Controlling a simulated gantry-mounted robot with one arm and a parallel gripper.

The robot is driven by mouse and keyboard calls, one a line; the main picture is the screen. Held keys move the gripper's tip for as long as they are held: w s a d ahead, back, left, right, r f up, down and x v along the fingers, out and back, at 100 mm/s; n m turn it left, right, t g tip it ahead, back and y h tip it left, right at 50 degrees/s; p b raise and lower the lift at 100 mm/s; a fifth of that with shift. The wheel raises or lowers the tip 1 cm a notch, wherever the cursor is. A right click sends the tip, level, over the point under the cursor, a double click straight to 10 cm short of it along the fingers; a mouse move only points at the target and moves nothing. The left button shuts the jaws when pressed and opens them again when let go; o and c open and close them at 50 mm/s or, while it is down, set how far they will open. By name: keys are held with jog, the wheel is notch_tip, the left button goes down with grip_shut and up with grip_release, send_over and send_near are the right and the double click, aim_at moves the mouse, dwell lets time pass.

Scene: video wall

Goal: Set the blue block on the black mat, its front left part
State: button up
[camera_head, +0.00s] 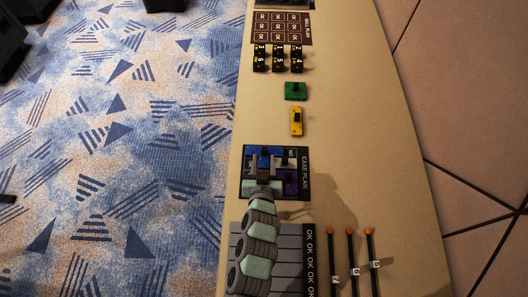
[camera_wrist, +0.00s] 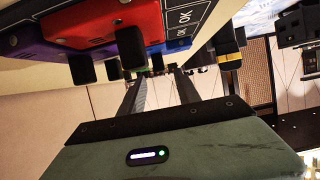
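The black mat (camera_head: 305,185), lettered "CASE PLAN", lies on the table in the head view. The blue block (camera_head: 265,151), with a dark knob, is at the mat's top left part in that picture. In the wrist view, blue (camera_wrist: 156,48) shows beside a big red block (camera_wrist: 115,22). My gripper (camera_head: 263,180) is low over the mat and hides part of its lower left. In the wrist view my gripper's two dark fingers (camera_wrist: 160,76) stand apart with a gap between them. I see nothing clasped there, though their tips are partly lost among dark knobs.
A purple block (camera_head: 291,182) is on the mat's right side. A yellow block (camera_head: 297,122) and green block (camera_head: 296,90) stand above the mat. Several black numbered blocks (camera_head: 278,58) are farther up. A grey board (camera_head: 290,262) and three orange-tipped rods (camera_head: 351,255) lie below.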

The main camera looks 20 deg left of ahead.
jog(key=v, duration=0.5)
jog(key=shift+s+d, duration=0.1)
jog(key=shift+s, duration=0.2)
jog(key=shift+s+d+r, duration=0.2)
jog(key=shift+s+r, duration=0.15)
jog(key=shift+s, duration=0.1)
